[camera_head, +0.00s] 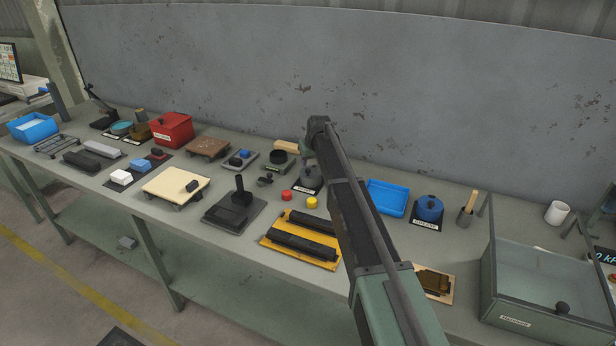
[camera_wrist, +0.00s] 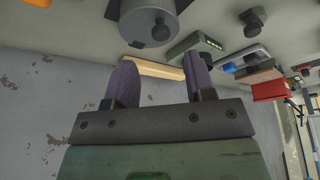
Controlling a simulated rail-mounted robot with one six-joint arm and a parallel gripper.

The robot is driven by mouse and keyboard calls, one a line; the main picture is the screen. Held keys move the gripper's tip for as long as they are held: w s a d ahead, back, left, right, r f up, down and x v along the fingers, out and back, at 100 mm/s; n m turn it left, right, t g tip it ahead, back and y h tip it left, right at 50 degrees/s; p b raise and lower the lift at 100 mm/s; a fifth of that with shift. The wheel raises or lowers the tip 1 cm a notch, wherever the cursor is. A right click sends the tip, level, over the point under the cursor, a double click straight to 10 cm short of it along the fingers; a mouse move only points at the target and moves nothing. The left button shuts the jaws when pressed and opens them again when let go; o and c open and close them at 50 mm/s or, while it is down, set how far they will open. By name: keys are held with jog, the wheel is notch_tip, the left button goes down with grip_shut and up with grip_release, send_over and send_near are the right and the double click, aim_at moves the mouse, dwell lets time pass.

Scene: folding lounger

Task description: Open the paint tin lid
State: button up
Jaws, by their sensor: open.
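I cannot tell for certain which thing is the paint tin; the labels are too small to read. A grey round lidded container (camera_head: 308,177) with a black knob stands mid-table beside my arm. It shows at the top of the wrist view (camera_wrist: 140,24). A blue round lidded container (camera_head: 429,208) with a label stands further right. My gripper (camera_wrist: 160,64) is open, its two dark purple fingers apart with nothing held. The grey container is beyond the fingertips, not touched. In the head view my arm hides the fingers.
A tan block (camera_head: 287,146) lies near the back wall and appears beyond the fingers in the wrist view (camera_wrist: 154,68). A blue tray (camera_head: 387,198), yellow tray (camera_head: 272,238), red box (camera_head: 172,129) and glass-topped case (camera_head: 540,285) crowd the bench. The grey wall stands close behind.

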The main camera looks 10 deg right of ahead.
aim_at(308, 170)
jog(key=b+x, duration=0.3)
jog(key=x, duration=0.3)
jog(key=shift+b, duration=0.35)
jog(key=shift+r, duration=0.1)
grip_shut()
